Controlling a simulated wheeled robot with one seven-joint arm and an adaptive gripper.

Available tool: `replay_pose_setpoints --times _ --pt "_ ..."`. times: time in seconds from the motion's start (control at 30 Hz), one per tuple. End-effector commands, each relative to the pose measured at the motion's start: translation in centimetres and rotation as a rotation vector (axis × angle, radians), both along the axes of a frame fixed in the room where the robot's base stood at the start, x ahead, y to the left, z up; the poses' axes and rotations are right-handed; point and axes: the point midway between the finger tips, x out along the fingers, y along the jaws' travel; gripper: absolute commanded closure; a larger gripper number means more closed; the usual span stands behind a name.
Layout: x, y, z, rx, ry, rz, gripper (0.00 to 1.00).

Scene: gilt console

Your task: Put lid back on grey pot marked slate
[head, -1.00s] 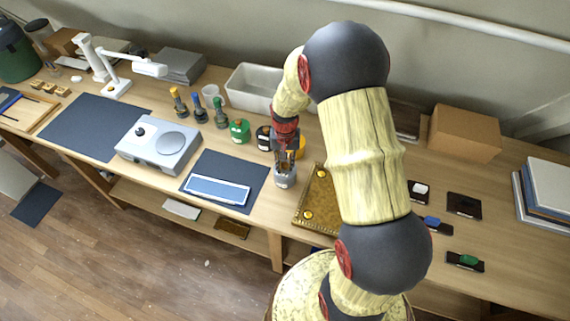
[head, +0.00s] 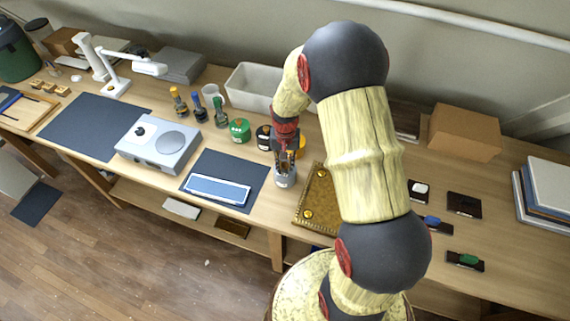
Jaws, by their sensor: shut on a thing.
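The grey pot (head: 285,178) stands on the bench between the dark mat and the gilt panel, with a small pale label on its front. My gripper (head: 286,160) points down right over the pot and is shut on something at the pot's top. That thing is likely the pot's lid, but the fingers hide it and it is too small to make out clearly. I cannot tell whether it rests on the rim or sits just above it.
Close by are a green pot (head: 239,130), a black pot (head: 264,137) and a partly hidden yellow pot (head: 301,147). A dark mat (head: 208,164) with a blue-white tray (head: 217,189) lies left. A gilt panel (head: 318,196) lies right. A white bin (head: 249,87) stands behind.

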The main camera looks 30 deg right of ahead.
Motion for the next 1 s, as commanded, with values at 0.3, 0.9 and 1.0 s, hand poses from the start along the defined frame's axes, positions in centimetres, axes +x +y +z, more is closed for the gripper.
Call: replay_pose_setpoints --times 0.3,0.9,1.0 --pt "0.00 0.00 -0.03 0.000 0.000 0.000 1.00" --pt "0.00 0.00 -0.03 0.000 0.000 0.000 0.60" --pt "-0.01 0.01 -0.03 0.000 0.000 0.000 0.58"
